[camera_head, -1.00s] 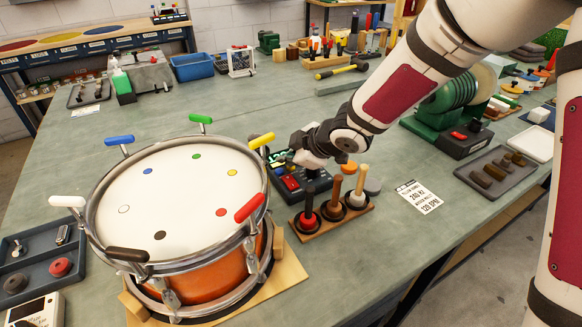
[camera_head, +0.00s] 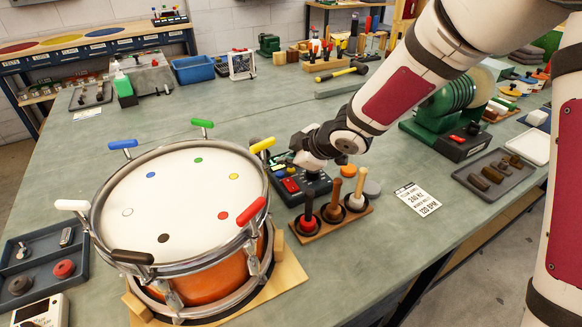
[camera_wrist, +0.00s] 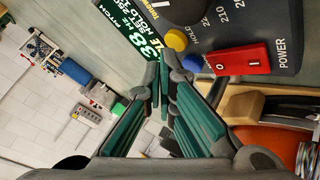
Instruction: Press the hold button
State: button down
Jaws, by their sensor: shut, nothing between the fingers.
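The dark tuner box (camera_head: 314,186) stands on the bench right of the drum, partly hidden under my wrist. In the wrist view its face shows a green-lettered display (camera_wrist: 140,48), a yellow button (camera_wrist: 176,40), a blue button (camera_wrist: 193,63) and a red power switch (camera_wrist: 242,61). The word HOLD is printed beside the yellow and blue buttons; I cannot tell for certain which one it names. My gripper (camera_wrist: 163,78) is shut and empty, its tips in front of the box face near both buttons. I cannot tell whether they touch it. The head view hides the fingertips.
The drum (camera_head: 178,200) with coloured handles stands close on the left. A wooden rack (camera_head: 330,220) with several upright mallets stands just in front of the box. A printed card (camera_head: 417,199) lies to the right. The bench behind the box is mostly clear.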

aim_at(289, 171)
jog(key=shift+r, duration=0.25)
notch_tip(289, 171, up, 6)
jog(key=p, duration=0.8)
jog(key=shift+f, duration=0.1)
dwell(0.5)
